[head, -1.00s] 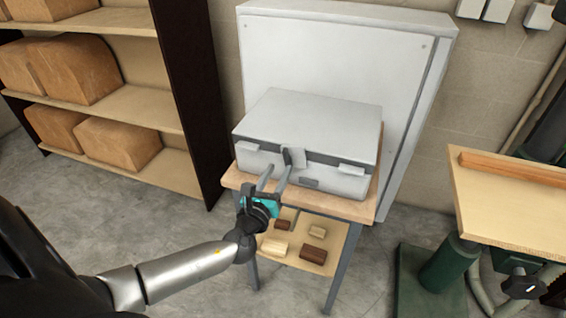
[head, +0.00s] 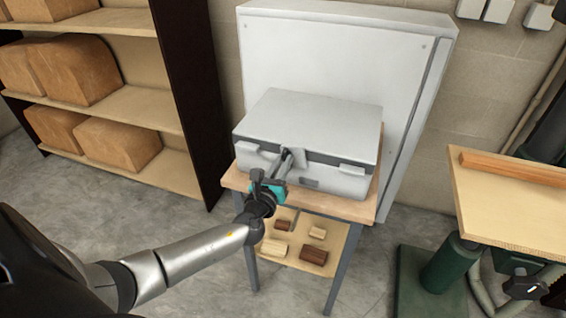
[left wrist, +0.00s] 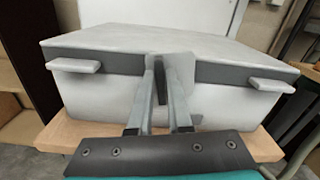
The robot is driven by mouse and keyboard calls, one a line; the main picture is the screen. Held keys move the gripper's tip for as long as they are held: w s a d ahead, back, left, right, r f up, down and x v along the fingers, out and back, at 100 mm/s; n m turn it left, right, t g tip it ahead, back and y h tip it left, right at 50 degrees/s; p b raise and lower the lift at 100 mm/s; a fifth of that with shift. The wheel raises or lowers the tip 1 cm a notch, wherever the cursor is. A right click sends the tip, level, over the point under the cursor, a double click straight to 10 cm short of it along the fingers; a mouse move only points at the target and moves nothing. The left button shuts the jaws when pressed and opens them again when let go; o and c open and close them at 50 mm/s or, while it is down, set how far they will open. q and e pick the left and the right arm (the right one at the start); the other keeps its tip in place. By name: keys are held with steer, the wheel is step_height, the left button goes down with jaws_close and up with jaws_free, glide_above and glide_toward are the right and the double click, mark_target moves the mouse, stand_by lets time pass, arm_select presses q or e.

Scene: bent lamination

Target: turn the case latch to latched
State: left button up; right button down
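The grey case (head: 310,115) stands closed on a small wooden-topped table. Its latch (head: 298,156), a pale plate with a narrow lever, is at the middle of the case front. The latch plate also shows in the left wrist view (left wrist: 184,72), behind the fingers. My left gripper (head: 284,158) is at the latch, its two fingers close together with the dark narrow lever (left wrist: 160,86) between them. The fingers look shut on it, and they hide part of it. My right gripper is not in view.
Two pale tabs flank the latch (left wrist: 72,65). The table edge (head: 350,209) lies below the case, and a shelf under it holds several small wood blocks. A tall grey panel (head: 330,50) stands behind.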

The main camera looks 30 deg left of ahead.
mark_target(293, 165)
arm_select(q)
jaws_close()
steer(key=f+n+b, duration=0.1)
steer(key=n+b, duration=0.2)
steer(key=n, duration=0.1)
steer(key=f+n+b, duration=0.1)
steer(key=n+b, duration=0.5)
steer(key=n, duration=0.1)
steer(key=shift+d+f+n, duration=0.3)
steer(key=shift+d+f, duration=0.1)
steer(key=shift+w+d+f+n+b, duration=0.1)
steer(key=shift+d+n+b, duration=0.15)
steer(key=shift+n, duration=0.75)
steer(key=shift+w+d+f+n+b, duration=0.1)
steer(key=shift+n+b, duration=0.2)
steer(key=shift+n, duration=0.7)
